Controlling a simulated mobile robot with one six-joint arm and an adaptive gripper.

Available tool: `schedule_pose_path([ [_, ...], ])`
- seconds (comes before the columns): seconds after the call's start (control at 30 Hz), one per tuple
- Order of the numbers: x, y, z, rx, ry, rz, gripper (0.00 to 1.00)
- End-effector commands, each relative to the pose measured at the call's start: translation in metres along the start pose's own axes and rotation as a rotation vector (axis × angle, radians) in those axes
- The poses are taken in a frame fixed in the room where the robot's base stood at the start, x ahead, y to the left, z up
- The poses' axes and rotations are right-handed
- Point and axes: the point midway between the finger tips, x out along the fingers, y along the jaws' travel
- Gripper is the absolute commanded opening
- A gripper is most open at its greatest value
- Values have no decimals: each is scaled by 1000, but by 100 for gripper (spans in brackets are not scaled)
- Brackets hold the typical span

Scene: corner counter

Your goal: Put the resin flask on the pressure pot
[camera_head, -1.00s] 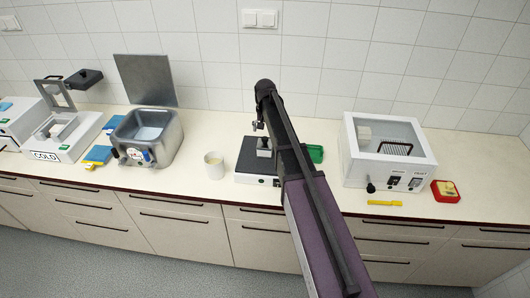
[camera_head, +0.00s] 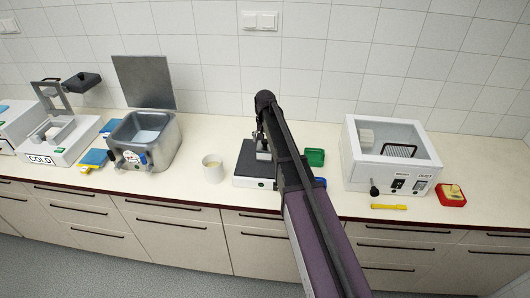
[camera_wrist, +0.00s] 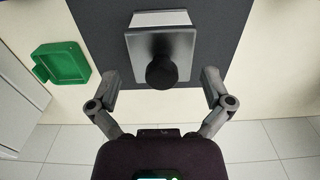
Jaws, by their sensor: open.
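A grey metal block with a square plate and a black knob, apparently the resin flask (camera_wrist: 182,45), stands on the dark top of a low device (camera_head: 245,170). It also shows in the head view (camera_head: 262,154), partly behind my arm. My gripper (camera_wrist: 159,80) is open and empty, with one finger on each side of the knob's end of the block; contact cannot be told. In the head view my arm mostly hides the gripper. The steel pot with a gauge on its front, apparently the pressure pot (camera_head: 167,158), stands on the left with its lid raised.
A white cup (camera_head: 213,170) stands between the pot and the dark-topped device. A green tray (camera_head: 315,157) lies right of my arm. Further right are a white glass-topped box (camera_head: 375,180), a yellow tool (camera_head: 388,207) and a red container (camera_head: 451,201). A COLD-labelled unit (camera_head: 45,157) stands far left.

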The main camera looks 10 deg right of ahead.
Motion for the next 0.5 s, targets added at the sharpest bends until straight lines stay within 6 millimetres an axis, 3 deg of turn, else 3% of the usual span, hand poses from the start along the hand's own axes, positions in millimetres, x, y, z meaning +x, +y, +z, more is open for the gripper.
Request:
schedule_pose_path([
  [0.27,7,0,-1,0,0,0,100],
  [0.5,24,-1,-2,0,0,0,100],
])
